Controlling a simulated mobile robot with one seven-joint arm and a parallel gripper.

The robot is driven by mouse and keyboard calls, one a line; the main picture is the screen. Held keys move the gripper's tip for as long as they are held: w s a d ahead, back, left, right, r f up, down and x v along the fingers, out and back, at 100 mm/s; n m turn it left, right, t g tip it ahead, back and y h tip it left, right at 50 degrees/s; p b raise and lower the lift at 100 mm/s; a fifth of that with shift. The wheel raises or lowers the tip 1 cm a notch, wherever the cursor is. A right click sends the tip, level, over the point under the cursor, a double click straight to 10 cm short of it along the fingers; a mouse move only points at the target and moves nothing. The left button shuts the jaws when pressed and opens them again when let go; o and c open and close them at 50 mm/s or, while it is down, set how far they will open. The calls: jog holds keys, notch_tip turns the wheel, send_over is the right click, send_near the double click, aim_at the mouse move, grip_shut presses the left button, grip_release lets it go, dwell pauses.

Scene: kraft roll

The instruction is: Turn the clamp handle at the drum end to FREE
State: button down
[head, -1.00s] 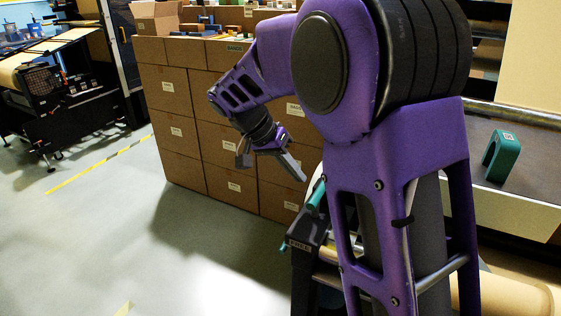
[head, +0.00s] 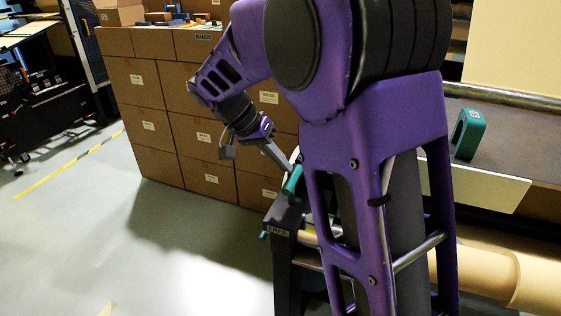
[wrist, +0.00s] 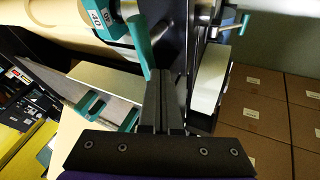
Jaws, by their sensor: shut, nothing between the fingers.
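The clamp handle (head: 292,180) is a teal bar on top of a dark stand, beside my arm in the head view. The stand's front carries a FREE label (head: 278,231). My gripper (head: 286,165) points down to the right, its fingertips close to the handle's upper part. In the wrist view the fingers (wrist: 165,80) are shut together with nothing between them. There the teal handle (wrist: 139,45) stands just left of the fingertips. I cannot tell whether they touch. My arm hides part of the stand in the head view.
A stack of cardboard boxes (head: 150,125) stands behind my gripper. A teal bracket (head: 467,134) stands on the grey surface at right, above a kraft roll (head: 495,275). A small teal knob (wrist: 244,22) shows in the wrist view. The floor at left is clear.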

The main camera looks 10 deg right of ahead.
jog(key=shift+w+d+m+g+p, duration=0.1)
jog(key=shift+d+m+g+p, duration=0.15)
jog(key=shift+m+g, duration=0.25)
jog(key=shift+d+m+g+p, duration=0.15)
jog(key=shift+m+g+p, duration=0.15)
jog(key=shift+m, duration=0.4)
jog(key=shift+d+m+g, duration=0.3)
jog(key=shift+m, duration=0.4)
jog(key=shift+p, duration=0.3)
jog(key=shift+d+m+g+y+p, duration=0.4)
jog(key=shift+m+g+p, duration=0.2)
jog(key=shift+m, duration=0.45)
jog(key=shift+d+m+g+y+p, duration=0.35)
jog(key=shift+m+g+p, duration=0.25)
jog(key=shift+m, duration=0.45)
jog(key=m+g+y+p, duration=0.1)
jog(key=m, duration=0.1)
jog(key=s+d+m+y+p, duration=0.1)
jog(key=m+p, duration=0.1)
jog(key=m, duration=0.1)
jog(key=shift+s+d+g+p, duration=0.2)
jog(key=shift+g+p, duration=0.1)
jog(key=shift+g, duration=0.1)
jog(key=shift+d, duration=0.1)
jog(key=shift+s+d+p, duration=0.2)
jog(key=shift+s+p, duration=0.1)
jog(key=shift+p, duration=0.3)
jog(key=shift+w, duration=0.1)
jog(key=p+v, duration=0.1)
jog(key=v, duration=1.1)
